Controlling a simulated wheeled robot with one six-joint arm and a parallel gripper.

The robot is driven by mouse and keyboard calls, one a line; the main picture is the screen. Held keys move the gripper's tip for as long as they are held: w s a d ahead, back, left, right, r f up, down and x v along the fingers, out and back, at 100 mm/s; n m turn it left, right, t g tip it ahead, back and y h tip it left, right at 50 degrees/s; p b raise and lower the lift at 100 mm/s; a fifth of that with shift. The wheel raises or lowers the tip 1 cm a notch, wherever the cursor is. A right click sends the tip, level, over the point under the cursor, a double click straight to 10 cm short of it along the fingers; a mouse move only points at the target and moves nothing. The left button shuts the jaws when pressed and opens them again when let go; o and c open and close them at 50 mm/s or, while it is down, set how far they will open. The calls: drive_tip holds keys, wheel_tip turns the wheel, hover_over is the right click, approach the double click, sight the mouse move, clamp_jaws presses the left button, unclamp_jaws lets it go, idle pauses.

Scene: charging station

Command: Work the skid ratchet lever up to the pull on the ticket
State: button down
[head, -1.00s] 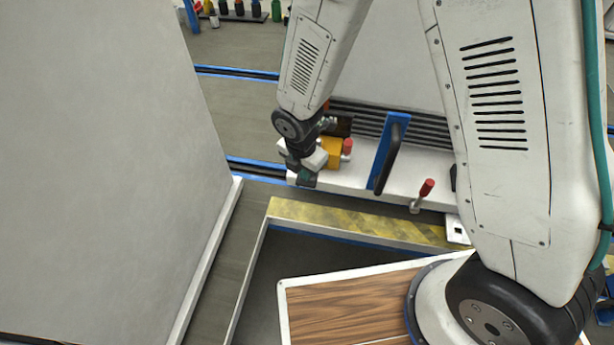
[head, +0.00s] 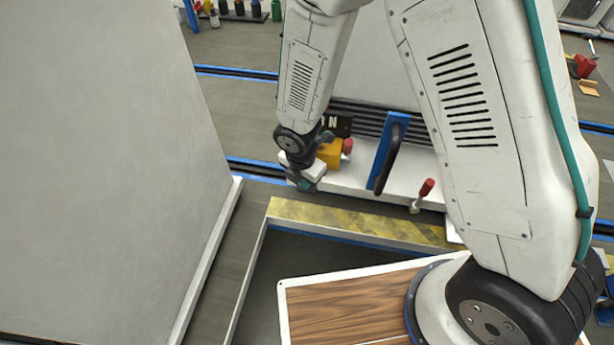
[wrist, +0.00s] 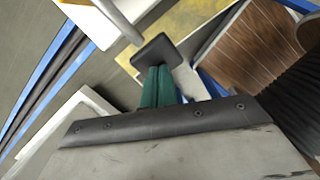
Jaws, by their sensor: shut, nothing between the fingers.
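My gripper (head: 303,183) is low at the left end of the white skid beam, in front of a yellow block (head: 330,153). In the wrist view its green fingers (wrist: 158,86) are together, with a dark pad (wrist: 157,52) at the tip and nothing held. A grey rod (wrist: 118,20), perhaps the ratchet lever, ends close to the pad; I cannot tell if they touch. A red-knobbed handle (head: 347,146) stands beside the yellow block. A black display (head: 338,125) behind it shows part of a letter. I cannot make out a ticket.
A blue bracket with a black handle (head: 388,155) and another red-knobbed lever (head: 425,189) stand farther right on the white beam (head: 350,180). A yellow-black striped edge (head: 340,221) runs in front. A large grey panel (head: 100,170) fills the left.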

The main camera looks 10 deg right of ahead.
drive_tip(key=shift+s+a+r, duration=0.25)
drive_tip(key=shift+s+a, duration=0.25)
drive_tip(key=shift+s, duration=0.05)
drive_tip(key=shift+s+a+r, duration=0.25)
drive_tip(key=shift+s+a, duration=0.25)
wheel_tip(320, 180, up, 8)
drive_tip(key=shift+s+a, duration=0.25)
drive_tip(key=shift+a, duration=0.05)
